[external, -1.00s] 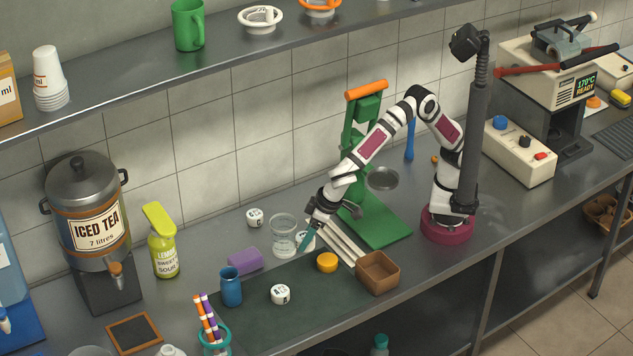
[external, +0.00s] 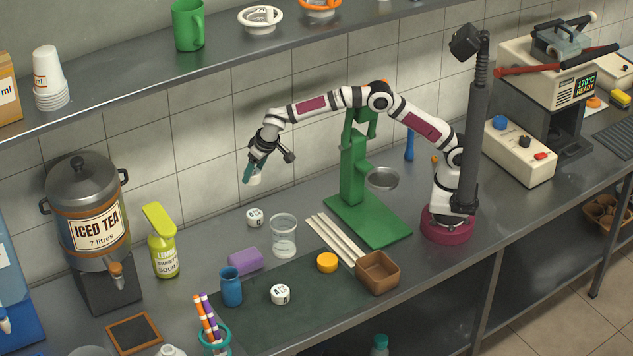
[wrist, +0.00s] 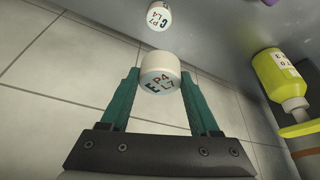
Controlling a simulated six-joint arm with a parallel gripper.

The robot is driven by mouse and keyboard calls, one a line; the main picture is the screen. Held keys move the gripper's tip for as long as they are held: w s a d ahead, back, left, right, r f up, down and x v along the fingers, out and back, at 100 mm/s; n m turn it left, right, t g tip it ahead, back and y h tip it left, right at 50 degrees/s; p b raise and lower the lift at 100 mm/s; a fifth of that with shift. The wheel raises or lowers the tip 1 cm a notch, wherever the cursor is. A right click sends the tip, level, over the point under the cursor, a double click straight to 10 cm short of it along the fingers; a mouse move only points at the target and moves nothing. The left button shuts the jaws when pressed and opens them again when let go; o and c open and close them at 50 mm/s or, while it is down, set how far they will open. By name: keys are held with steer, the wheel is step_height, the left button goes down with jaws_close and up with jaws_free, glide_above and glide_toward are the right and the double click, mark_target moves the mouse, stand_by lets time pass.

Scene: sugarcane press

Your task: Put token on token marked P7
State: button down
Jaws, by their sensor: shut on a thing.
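My gripper (external: 252,174) is shut on a white token (wrist: 160,70) and holds it high above the counter near the tiled wall. The held token's markings include P4 and L7 in the wrist view. A second white token (external: 255,217), marked P7 and L4 (wrist: 157,16), stands on the counter by the wall. It is below my gripper and apart from the held token. A third white token (external: 280,294) lies on the dark mat (external: 235,325); its marking is too small to read.
A clear cup (external: 284,236) stands right of the P7 token. A purple sponge (external: 245,261), a blue jar (external: 231,287) and a yellow-green bottle (external: 162,243) are nearby. White sticks (external: 335,238) lie beside the green press (external: 365,215). A shelf (external: 215,55) runs above.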

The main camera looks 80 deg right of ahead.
glide_above(252, 212)
steer(key=s, duration=0.2)
steer(key=f, duration=0.4)
steer(key=shift+w+a+f, duration=0.15)
steer(key=shift+w+a, duration=0.1)
steer(key=shift+a, duration=0.1)
step_height(252, 212, down, 9)
steer(key=shift+r, duration=0.1)
steer(key=shift+c, duration=0.6)
jaws_free()
steer(key=v, duration=1.2)
steer(key=shift+s+a, duration=0.1)
